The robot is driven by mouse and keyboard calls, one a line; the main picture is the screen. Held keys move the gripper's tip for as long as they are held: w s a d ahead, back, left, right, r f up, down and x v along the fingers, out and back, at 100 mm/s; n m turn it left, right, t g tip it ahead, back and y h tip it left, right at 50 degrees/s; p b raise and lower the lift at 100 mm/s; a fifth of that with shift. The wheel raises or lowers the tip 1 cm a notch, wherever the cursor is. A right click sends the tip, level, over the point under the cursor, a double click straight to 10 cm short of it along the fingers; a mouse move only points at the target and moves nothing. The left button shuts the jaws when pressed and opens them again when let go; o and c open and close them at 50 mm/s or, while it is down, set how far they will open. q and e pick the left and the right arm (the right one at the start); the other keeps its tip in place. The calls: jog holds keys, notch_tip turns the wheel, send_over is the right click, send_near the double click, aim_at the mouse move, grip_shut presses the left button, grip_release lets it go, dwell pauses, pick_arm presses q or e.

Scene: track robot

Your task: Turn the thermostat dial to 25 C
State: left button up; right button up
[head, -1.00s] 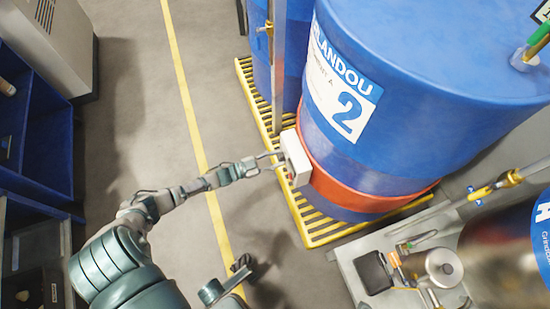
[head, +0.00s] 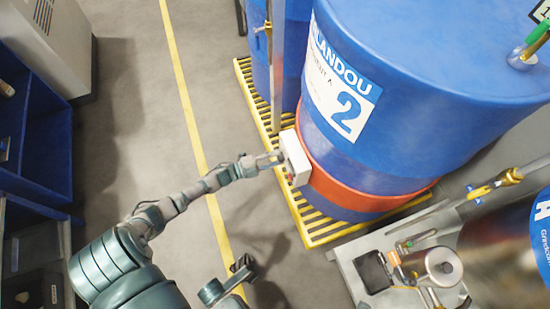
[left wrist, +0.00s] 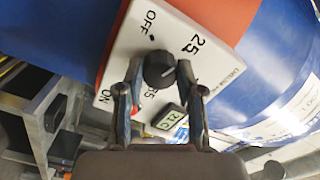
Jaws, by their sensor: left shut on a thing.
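The thermostat is a white box (head: 296,158) on the orange band of the big blue tank in the head view. In the left wrist view, its white face (left wrist: 195,35) shows the marks OFF, 25, 35 and ON. A small display (left wrist: 167,117) seems to read 21 C. The round black dial (left wrist: 158,69) sits in the middle of the face. My left gripper (head: 278,157) reaches the box, and in the left wrist view its fingers (left wrist: 159,73) are shut on the dial from both sides. I cannot clearly tell where the dial points.
The blue tank (head: 430,90) stands on a yellow slatted pallet (head: 310,228). A metal post (head: 278,70) rises just left of the box. A grey bench with fittings (head: 345,265) is at the lower right. The floor (head: 130,110) at the left is clear.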

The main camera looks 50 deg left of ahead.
pick_arm(q)
jog(key=shift+s+d+f+m, duration=0.1)
jog(key=shift+f+m, duration=0.05)
jog(key=shift+m, duration=0.45)
jog(key=shift+f+m, duration=0.1)
jog(key=shift+m, duration=0.2)
jog(key=o, duration=1)
jog(key=shift+o, duration=0.8)
jog(key=v, duration=1.2)
